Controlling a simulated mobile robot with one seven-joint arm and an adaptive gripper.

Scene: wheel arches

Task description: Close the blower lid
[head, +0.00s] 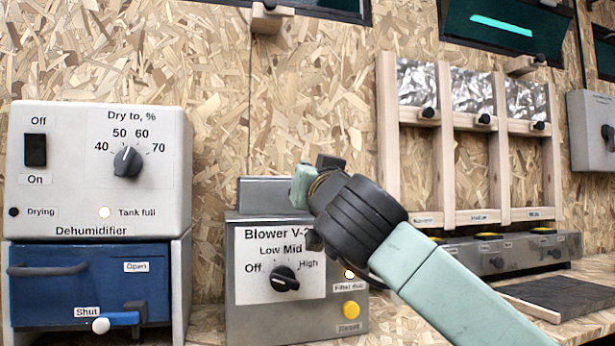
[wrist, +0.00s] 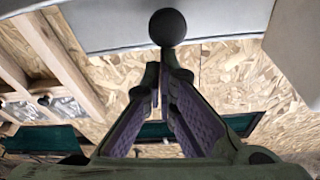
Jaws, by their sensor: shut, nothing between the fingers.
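The blower (head: 240,310) is a grey box with a white dial panel in the head view. A grey panel that looks like its lid (head: 262,195) stands raised above the back of the box; my gripper covers its right part. My gripper (head: 303,183) is in front of the lid's right side, above the box. In the wrist view my gripper (wrist: 161,65) has its fingertips together and empty. A round black knob (wrist: 167,27) on a grey surface lies just past the tips; whether they touch it I cannot tell.
The dehumidifier (head: 60,200) with its blue drawer (head: 75,285) stands to the left of the blower. A wooden rack (head: 445,150) with several black knobs is on the wall to the right, above a grey unit (head: 500,255). A dark mat (head: 560,295) lies on the bench.

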